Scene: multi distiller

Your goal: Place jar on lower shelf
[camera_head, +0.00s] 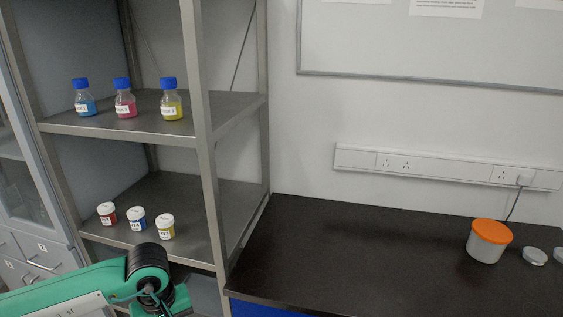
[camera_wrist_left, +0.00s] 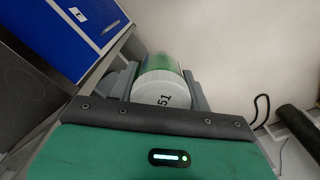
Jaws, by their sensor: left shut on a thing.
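My left gripper (camera_wrist_left: 159,72) is shut on a jar (camera_wrist_left: 161,92), with a finger on each side of it. The jar has a white lid marked "51" and a green part behind the lid. In the head view my left arm comes in at the bottom left, in front of the shelf unit, but its gripper and the held jar are out of that picture. The lower shelf (camera_head: 188,194) holds a red jar (camera_head: 107,214), a blue jar (camera_head: 137,218) and a yellow jar (camera_head: 165,227) in a row near its front edge. My right gripper is not in view.
The upper shelf (camera_head: 148,121) holds three blue-capped bottles (camera_head: 124,105). The lower shelf is bare behind the jars and to their right, near the metal post (camera_head: 209,180). A dark counter (camera_head: 350,255) carries an orange-lidded tub (camera_head: 489,243). A blue cabinet front (camera_wrist_left: 75,30) shows in the wrist view.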

